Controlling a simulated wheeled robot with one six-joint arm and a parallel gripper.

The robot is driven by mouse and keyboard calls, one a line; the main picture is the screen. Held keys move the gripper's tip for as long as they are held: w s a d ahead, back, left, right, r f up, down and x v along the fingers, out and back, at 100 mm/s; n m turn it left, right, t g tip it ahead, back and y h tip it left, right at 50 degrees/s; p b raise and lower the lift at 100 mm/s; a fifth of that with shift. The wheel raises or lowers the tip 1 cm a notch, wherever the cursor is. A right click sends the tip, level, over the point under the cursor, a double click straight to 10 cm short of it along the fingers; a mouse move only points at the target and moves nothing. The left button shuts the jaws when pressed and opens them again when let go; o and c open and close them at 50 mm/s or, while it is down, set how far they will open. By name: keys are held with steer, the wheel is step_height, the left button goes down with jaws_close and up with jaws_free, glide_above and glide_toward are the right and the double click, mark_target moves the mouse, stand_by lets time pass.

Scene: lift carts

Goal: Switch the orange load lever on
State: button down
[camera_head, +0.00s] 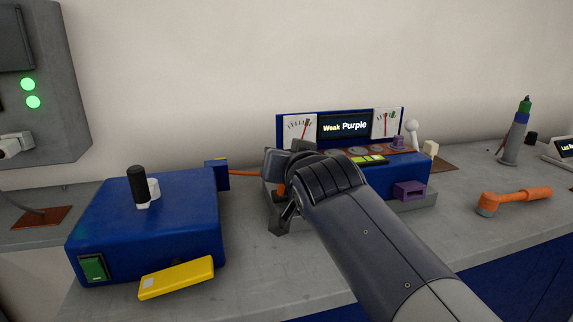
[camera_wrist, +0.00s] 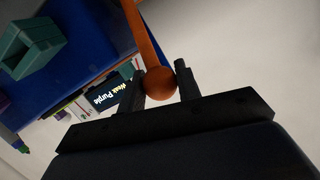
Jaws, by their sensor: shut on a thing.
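The orange load lever (camera_head: 245,173) sticks out sideways to the right from a small blue block on the corner of the blue box (camera_head: 165,222). Its far end is hidden by my gripper (camera_head: 280,192) in the head view. In the wrist view, the lever's orange shaft (camera_wrist: 146,40) ends in a round knob between the two dark fingers of my gripper (camera_wrist: 160,86). The fingers are shut on this knob.
The panel behind has two dials and a display (camera_head: 344,127) reading "Weak Purple". A yellow piece (camera_head: 176,278) lies against the blue box's front. An orange-handled tool (camera_head: 515,197) lies on the grey counter at right. Bare counter lies between it and my arm.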

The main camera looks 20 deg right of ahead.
steer(key=shift+f, duration=0.2)
steer(key=c, duration=1.1)
jaws_free()
steer(key=shift+s+r, duration=0.1)
steer(key=shift+o, duration=0.2)
